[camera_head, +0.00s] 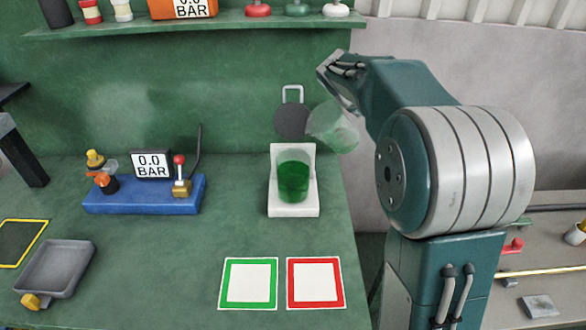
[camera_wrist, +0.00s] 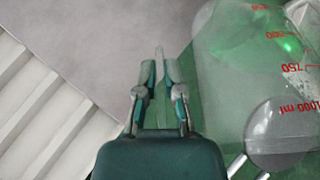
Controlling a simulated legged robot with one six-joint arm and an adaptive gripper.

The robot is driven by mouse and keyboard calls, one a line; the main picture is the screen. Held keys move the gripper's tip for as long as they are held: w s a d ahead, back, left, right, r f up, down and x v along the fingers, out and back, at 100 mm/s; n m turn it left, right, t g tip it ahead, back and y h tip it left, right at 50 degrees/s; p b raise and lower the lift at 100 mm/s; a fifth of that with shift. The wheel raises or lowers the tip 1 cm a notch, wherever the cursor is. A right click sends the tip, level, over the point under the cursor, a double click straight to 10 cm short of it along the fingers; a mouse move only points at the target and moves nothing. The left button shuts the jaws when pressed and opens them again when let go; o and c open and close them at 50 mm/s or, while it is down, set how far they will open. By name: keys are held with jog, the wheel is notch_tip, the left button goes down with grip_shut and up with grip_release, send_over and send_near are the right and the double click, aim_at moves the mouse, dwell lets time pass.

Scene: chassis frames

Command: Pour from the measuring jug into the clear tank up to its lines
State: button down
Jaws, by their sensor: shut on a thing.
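The measuring jug (camera_head: 333,128) is a clear vessel, tilted to the left above and to the right of the clear tank (camera_head: 294,158). My gripper (camera_wrist: 160,72) is shut on the jug's thin handle, left of the jug body in the wrist view. In the head view the fingers are mostly hidden behind my wrist. The tank stands upright on a white stand and holds dark green liquid. I cannot make out its lines or a clear stream.
A dark round disc with a handle (camera_head: 292,118) is behind the tank. A blue base with a gauge and red-knobbed lever (camera_head: 145,195) sits left. Green-framed (camera_head: 248,283) and red-framed (camera_head: 315,283) squares lie in front. A grey tray (camera_head: 55,270) is front left. A shelf (camera_head: 200,27) runs above.

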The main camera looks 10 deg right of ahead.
jog(key=shift+w+d+f+m+g+y+b, duration=0.35)
jog(key=shift+d+f+y+b, duration=0.5)
jog(key=shift+d+f+y, duration=1.85)
jog(key=shift+w+d+f+m+g+y+b, duration=0.3)
jog(key=shift+f+y+b, duration=0.65)
jog(key=shift+f, duration=3.55)
notch_tip(320, 180, up, 5)
jog(key=shift+s+d+f, duration=0.1)
jog(key=shift+d, duration=0.05)
jog(key=shift+s, duration=0.1)
